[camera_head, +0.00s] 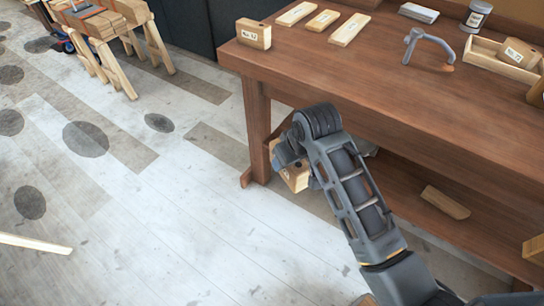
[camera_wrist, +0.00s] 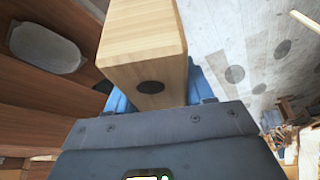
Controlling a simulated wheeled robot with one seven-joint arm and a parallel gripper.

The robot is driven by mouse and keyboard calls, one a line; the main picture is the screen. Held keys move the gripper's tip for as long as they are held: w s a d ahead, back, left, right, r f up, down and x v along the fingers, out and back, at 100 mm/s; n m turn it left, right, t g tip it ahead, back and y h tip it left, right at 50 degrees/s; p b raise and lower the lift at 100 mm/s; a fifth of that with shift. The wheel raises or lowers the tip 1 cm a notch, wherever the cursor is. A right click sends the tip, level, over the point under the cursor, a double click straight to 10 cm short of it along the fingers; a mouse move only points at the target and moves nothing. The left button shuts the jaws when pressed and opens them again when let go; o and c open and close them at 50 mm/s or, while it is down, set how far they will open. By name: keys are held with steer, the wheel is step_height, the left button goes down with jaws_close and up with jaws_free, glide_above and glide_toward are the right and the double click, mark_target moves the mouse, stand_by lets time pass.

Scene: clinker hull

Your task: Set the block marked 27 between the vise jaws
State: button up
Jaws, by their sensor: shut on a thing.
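My gripper (camera_head: 288,162) is low in front of the workbench's left end, below the top. It is shut on a pale wooden block (camera_head: 297,178). In the wrist view the block (camera_wrist: 150,45) stands out from between the blue fingers, with a dark round spot on its near end. No number can be read on it from here. Another marked block (camera_head: 254,34) sits at the bench top's left corner, its mark too small to read. I cannot make out the vise jaws; my arm covers part of the bench front.
The workbench (camera_head: 330,75) holds flat wooden pieces (camera_head: 322,20), a grey clamp-like tool (camera_head: 425,46), a tin (camera_head: 476,16) and a tray (camera_head: 486,56) with a marked block. A wood piece (camera_head: 445,202) lies on the lower shelf. Sawhorses (camera_head: 105,62) stand far left; floor between is mostly clear.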

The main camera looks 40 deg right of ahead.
steer(key=d+r+m, duration=0.1)
steer(key=d+r, duration=0.8)
steer(key=d, duration=0.5)
steer(key=d+r+m+h, duration=0.1)
steer(key=d+r+m, duration=0.1)
steer(key=d+r, duration=0.7)
steer(key=d+r+m+h, duration=0.1)
steer(key=d+r+m, duration=0.1)
steer(key=d+r, duration=0.8)
steer(key=d, duration=0.8)
steer(key=shift+d, duration=0.35)
